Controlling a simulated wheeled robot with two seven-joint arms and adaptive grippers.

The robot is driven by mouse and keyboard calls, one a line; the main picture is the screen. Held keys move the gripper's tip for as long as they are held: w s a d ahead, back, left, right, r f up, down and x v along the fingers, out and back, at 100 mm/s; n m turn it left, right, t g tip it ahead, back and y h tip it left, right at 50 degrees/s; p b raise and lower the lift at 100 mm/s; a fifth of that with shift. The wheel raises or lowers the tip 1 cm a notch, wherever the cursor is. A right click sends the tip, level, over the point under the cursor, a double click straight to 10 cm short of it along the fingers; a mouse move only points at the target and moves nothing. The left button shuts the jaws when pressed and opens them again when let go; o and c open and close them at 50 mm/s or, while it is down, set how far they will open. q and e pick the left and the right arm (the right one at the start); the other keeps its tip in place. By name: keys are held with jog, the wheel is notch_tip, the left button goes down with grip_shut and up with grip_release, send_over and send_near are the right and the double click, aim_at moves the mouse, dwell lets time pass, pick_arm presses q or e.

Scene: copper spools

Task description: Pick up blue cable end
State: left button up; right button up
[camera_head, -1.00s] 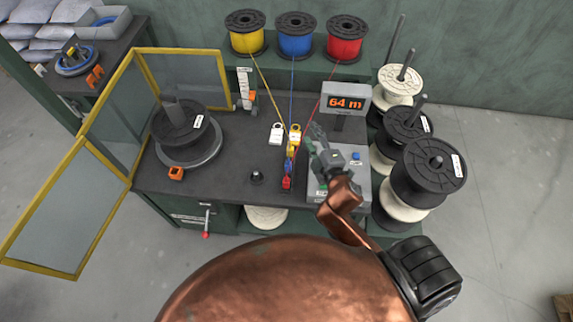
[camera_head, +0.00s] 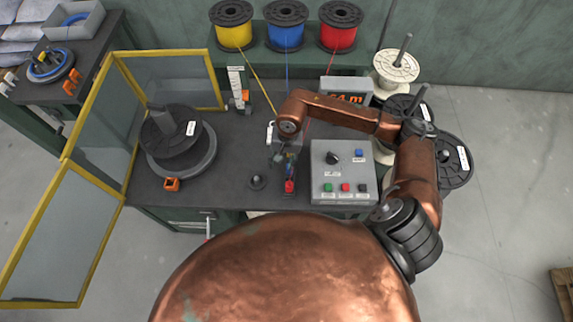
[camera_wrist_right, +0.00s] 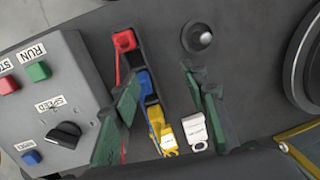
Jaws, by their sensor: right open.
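The blue cable end (camera_wrist_right: 147,83) shows in the right wrist view, in a dark slotted holder between the red cable end (camera_wrist_right: 124,41) and the yellow cable end (camera_wrist_right: 158,125). My right gripper (camera_wrist_right: 160,78) is open, with one green finger on each side of the row around the blue end. The blue end lies nearer the left finger, and I cannot tell whether they touch. In the head view, my right gripper (camera_head: 286,158) is over the row and largely hides it. The red end (camera_head: 290,186) shows just in front. My left gripper is not in view.
A white tag (camera_wrist_right: 195,132) lies beside the yellow end. The control box (camera_head: 343,172) stands right of the row and a black knob (camera_head: 256,182) to its left. The blue spool (camera_head: 287,28) sits on the back shelf. A yellow-framed guard (camera_head: 118,85) borders the left.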

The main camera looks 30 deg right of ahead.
jog(key=shift+h, duration=0.8)
jog(key=d, duration=0.4)
jog(key=shift+w+f, duration=0.2)
jog(key=shift+w, duration=0.2)
jog(key=shift+f, duration=0.85)
jog(key=f, duration=0.5)
jog(key=shift+s+a+f+p, duration=0.1)
jog(key=shift+s+f+p, duration=0.1)
jog(key=shift+f+p, duration=0.15)
jog(key=shift+n, duration=0.3)
jog(key=shift+c, duration=0.5)
jog(key=shift+r, duration=0.1)
grip_shut()
